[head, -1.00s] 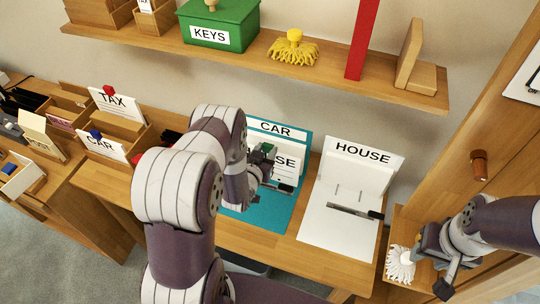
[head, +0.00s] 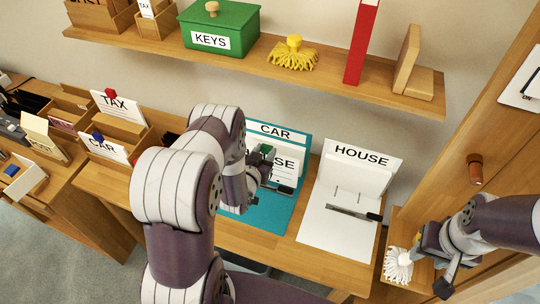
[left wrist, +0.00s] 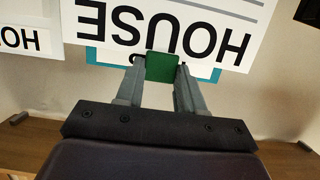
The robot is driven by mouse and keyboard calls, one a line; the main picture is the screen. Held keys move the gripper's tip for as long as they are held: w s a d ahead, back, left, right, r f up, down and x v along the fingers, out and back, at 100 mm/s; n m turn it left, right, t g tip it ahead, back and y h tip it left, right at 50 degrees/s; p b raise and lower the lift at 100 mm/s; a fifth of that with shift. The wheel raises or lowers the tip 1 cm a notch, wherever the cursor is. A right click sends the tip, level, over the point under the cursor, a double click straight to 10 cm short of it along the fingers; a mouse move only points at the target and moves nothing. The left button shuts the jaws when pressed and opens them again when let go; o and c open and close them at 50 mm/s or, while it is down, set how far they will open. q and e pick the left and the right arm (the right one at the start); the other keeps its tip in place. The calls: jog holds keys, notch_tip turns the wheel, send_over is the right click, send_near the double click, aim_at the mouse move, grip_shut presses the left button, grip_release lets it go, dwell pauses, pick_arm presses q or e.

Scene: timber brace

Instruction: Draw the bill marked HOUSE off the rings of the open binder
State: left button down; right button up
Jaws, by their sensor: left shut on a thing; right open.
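The teal binder marked CAR (head: 237,211) lies open on the desk, its upright cover at the back. A white bill marked HOUSE (head: 291,166) stands in front of that cover, partly hidden by my left arm. In the left wrist view the bill (left wrist: 207,14) appears upside down, with a green tab (left wrist: 162,67) at its edge. My left gripper (head: 266,160) is shut on that green tab; its fingers also show in the left wrist view (left wrist: 160,78). The binder's rings are hidden, so I cannot tell whether the bill is still on them. My right gripper (head: 430,262) is open at the lower right.
An open white binder marked HOUSE (head: 318,232) stands to the right with bare prongs and a dark bar. A white mop head (head: 398,265) is beside my right gripper. Above is a shelf (head: 330,82) with a green KEYS box (head: 222,22). TAX and CAR file boxes stand left.

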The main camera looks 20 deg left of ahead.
pick_arm(q)
notch_tip(320, 180, up, 9)
jog(key=p, duration=0.7)
jog(key=shift+r, duration=0.2)
